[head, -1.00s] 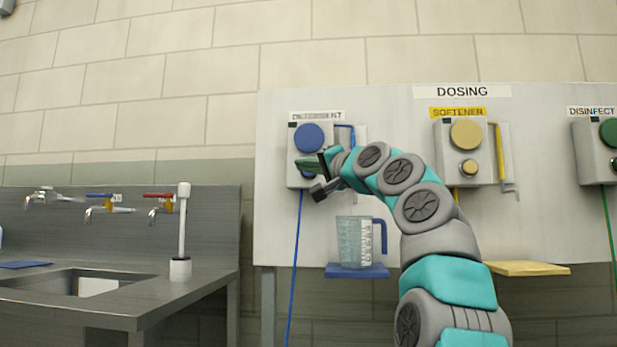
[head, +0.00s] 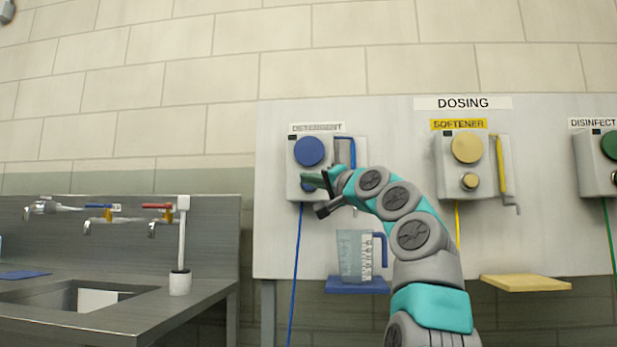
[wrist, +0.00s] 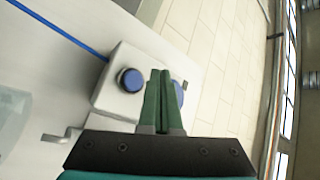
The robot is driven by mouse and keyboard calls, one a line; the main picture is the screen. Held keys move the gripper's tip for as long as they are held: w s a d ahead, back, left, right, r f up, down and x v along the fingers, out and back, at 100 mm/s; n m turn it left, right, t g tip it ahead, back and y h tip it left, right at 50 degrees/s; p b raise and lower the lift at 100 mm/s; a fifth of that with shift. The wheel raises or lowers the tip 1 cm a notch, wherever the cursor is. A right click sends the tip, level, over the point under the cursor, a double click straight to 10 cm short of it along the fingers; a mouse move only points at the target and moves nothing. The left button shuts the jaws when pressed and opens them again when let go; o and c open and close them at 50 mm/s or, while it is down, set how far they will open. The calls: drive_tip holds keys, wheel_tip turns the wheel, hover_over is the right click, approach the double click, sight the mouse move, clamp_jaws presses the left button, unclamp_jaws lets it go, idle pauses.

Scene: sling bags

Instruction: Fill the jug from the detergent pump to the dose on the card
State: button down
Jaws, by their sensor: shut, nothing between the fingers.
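The detergent pump (head: 296,170) is a white wall box with a large blue disc (head: 309,151) and a smaller blue button (wrist: 130,80) that stands out in the wrist view. My gripper (head: 306,180) is shut and empty, its green fingers in front of the pump's lower part. In the wrist view the fingertips (wrist: 160,73) lie beside the button and partly cover the disc; I cannot tell whether they touch the box. The clear jug (head: 351,254) with a blue handle stands upright on a blue shelf (head: 357,285) below. Its liquid level is unclear. I cannot make out a dose card.
The softener pump (head: 446,170) with its yellow shelf (head: 525,283) is to the right, and the disinfectant pump (head: 594,165) is further right. A steel sink bench (head: 200,300) with several taps stands left. A blue hose (head: 297,265) hangs below the detergent pump.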

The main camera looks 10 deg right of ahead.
drive_tip(key=shift+w+d+f+p, duration=0.1)
drive_tip(key=shift+w+d+p, duration=0.15)
drive_tip(key=shift+w+p, duration=0.35)
drive_tip(key=shift+w+d+r+p, duration=0.1)
drive_tip(key=shift+w+d+p, duration=0.1)
drive_tip(key=shift+w+p, duration=0.45)
drive_tip(key=shift+w+d+f+p, duration=0.1)
drive_tip(key=shift+w+d+p, duration=0.2)
drive_tip(key=shift+w, duration=0.55)
drive_tip(key=shift+w, duration=0.1)
idle(0.4)
drive_tip(key=shift+w+d+p, duration=0.1)
drive_tip(key=shift+w+p, duration=0.2)
drive_tip(key=shift+p, duration=0.1)
drive_tip(key=shift+w+d+p, duration=0.1)
drive_tip(key=shift+w+p, duration=0.35)
idle(2.2)
drive_tip(key=shift+s+a+b, duration=0.3)
drive_tip(key=shift+s+b, duration=0.6)
